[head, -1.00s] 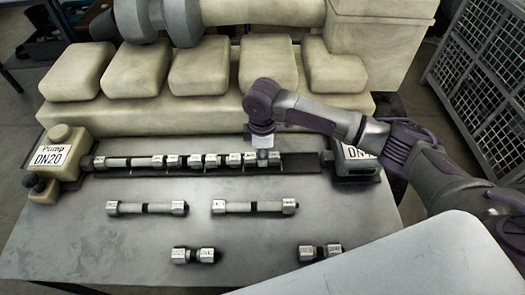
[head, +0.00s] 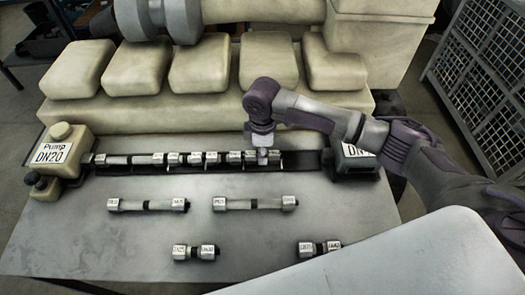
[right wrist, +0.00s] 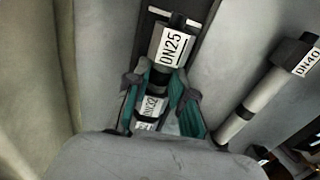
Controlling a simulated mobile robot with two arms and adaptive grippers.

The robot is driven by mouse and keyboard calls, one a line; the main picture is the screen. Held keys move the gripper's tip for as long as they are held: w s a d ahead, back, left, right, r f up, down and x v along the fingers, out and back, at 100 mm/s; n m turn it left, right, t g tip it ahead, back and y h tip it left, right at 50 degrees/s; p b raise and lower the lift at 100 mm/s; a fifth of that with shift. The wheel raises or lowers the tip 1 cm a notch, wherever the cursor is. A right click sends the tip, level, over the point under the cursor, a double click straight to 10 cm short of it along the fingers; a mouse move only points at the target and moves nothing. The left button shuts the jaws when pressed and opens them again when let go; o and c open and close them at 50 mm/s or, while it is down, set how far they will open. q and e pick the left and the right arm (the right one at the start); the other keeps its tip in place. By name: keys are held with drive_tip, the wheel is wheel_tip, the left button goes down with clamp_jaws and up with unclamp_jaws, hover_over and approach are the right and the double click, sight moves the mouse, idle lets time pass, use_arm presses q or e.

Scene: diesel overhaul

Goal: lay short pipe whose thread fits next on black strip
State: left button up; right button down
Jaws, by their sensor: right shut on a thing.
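My right gripper (head: 262,154) is low over the black strip (head: 302,162), at the right end of a row of pipes (head: 190,159) lying along it. It is shut on a short pipe (right wrist: 172,45); the end beyond the fingers reads DN25. The fingers hide much of this pipe in the head view. In the right wrist view, a fitting labelled DN32 (right wrist: 150,105) shows between the fingers, in line with the DN25 end; I cannot tell whether it is the same pipe. Bare strip lies to the right. My left gripper is not in view.
The pump block labelled DN20 (head: 60,150) stands at the strip's left end, another labelled block (head: 354,160) at its right. Two longer pipes (head: 147,205) (head: 255,203) and two short pipes (head: 195,252) (head: 320,249) lie in front. The cream engine (head: 180,110) is close behind.

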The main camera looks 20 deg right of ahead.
idle(0.4)
drive_tip(key=c, duration=0.9)
unclamp_jaws()
wheel_tip(320, 180, up, 12)
